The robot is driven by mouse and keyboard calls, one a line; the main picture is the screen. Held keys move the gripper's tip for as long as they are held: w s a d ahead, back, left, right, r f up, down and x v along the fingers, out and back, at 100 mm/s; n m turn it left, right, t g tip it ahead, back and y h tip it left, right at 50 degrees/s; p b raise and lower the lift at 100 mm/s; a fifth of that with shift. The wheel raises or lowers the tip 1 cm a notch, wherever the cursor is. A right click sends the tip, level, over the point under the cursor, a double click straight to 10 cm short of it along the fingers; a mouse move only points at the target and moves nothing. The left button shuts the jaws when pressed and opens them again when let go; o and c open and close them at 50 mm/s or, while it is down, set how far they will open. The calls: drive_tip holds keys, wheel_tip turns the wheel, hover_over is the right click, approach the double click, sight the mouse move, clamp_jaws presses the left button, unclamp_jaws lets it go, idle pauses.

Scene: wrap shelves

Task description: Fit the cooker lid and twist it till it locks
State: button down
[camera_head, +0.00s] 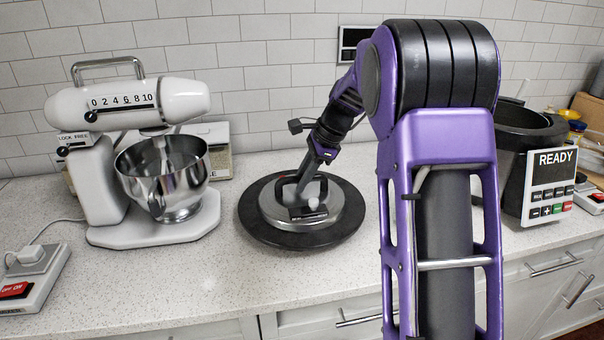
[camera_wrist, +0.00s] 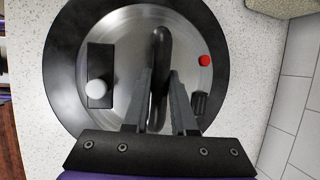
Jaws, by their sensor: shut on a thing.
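The cooker lid (camera_head: 343,206) is a round silver disc with a wide black rim, lying flat on the counter in the middle of the head view. In the wrist view the lid (camera_wrist: 125,30) shows a black handle (camera_wrist: 160,55) across its middle, a white knob on a black plate (camera_wrist: 98,92), a red button (camera_wrist: 205,60) and a small black part (camera_wrist: 199,103). My gripper (camera_wrist: 161,85) is shut on the lid's handle from above. The cooker (camera_head: 520,128) is a dark open-topped pot with a READY display panel, at the right, partly hidden by my arm.
A white stand mixer (camera_head: 100,180) with a steel bowl (camera_head: 165,175) stands left of the lid. A switch box (camera_head: 30,280) sits at the front left. Yellow and brown items (camera_head: 575,115) are behind the cooker. The front counter between mixer and arm is clear.

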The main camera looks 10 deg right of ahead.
drive_tip(key=shift+r, duration=0.1)
drive_tip(key=shift+f, duration=0.35)
drive_tip(key=shift+f, duration=0.2)
drive_tip(key=c, duration=0.7)
unclamp_jaws()
drive_tip(key=shift+f, duration=0.1)
drive_tip(key=shift+r, duration=0.3)
drive_tip(key=p+v, duration=0.1)
drive_tip(key=v, duration=1.1)
drive_tip(key=shift+r+p, duration=0.35)
drive_tip(key=shift+p, duration=0.05)
